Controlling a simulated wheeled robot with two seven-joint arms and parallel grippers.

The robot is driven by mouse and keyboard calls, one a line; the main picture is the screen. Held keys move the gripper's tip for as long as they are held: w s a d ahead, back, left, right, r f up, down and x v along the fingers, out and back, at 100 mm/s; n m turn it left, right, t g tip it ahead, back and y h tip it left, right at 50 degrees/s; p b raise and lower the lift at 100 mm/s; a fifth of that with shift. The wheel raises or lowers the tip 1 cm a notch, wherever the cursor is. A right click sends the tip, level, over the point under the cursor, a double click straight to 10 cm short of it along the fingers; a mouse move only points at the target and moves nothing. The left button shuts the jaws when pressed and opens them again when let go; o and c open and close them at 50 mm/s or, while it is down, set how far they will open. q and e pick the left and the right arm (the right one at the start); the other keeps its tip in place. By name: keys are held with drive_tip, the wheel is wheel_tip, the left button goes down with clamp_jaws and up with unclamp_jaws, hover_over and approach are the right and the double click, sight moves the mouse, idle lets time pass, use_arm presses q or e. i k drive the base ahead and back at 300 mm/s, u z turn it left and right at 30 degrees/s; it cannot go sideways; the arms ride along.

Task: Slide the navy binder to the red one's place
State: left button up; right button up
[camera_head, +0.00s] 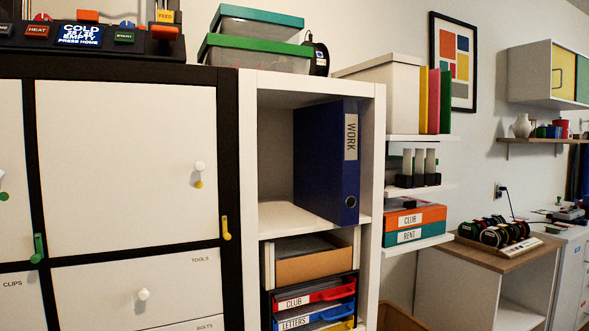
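The navy binder (325,160) stands upright in the upper compartment of the white shelf unit (249,180), towards its right side. Its spine faces out, with a white label reading WORK and a finger ring hole near the bottom. There is empty space to its left in that compartment. I see no red binder in this compartment. A thin red upright folder or book (434,101) stands between a yellow and a green one on a separate shelf to the right. Neither of my grippers is in view.
Below the compartment are a cardboard-coloured box (312,265) and drawers labelled CLUB (313,297) and LETTERS (314,317). A white cabinet (126,165) with dark frame and knobs stands left. Clear bins (258,57) sit on top. A wooden-topped table (498,250) is at right.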

sight(326, 136)
drive_tip(key=k, duration=0.7)
drive_tip(key=z, duration=0.35)
drive_tip(key=i, duration=0.4)
drive_tip(key=z, duration=1.15)
drive_tip(key=i, duration=0.8)
drive_tip(key=u, duration=0.45)
drive_tip(key=i, duration=0.95)
drive_tip(key=u, duration=1.05)
